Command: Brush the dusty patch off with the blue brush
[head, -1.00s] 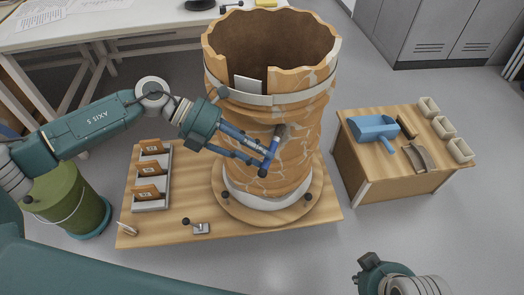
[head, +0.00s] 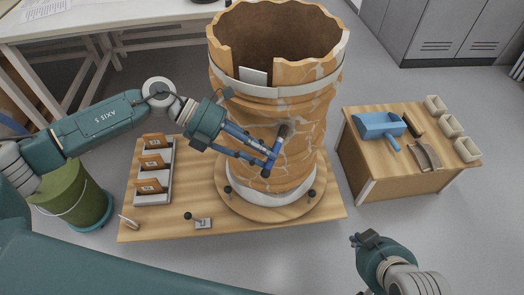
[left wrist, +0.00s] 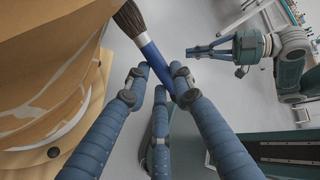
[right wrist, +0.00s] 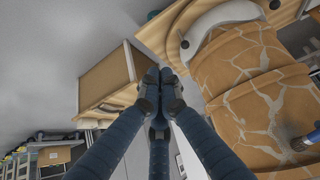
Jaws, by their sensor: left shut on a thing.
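The blue brush (left wrist: 146,45) is in my left gripper (left wrist: 164,78), which is shut on its handle. Its dark bristles (head: 284,130) are at the front wall of the large cracked orange vessel (head: 240,130), about mid-height; I cannot tell whether they touch. The brush tip also shows at the edge of the right wrist view (right wrist: 303,143).
The vessel stands on a round turntable (head: 235,203) with dark knobs, on a wooden table. A rack (head: 154,170) of sherds and a small lever (head: 198,220) are left of it. A side table (head: 365,170) at right holds a blue scoop (head: 380,127) and several small trays.

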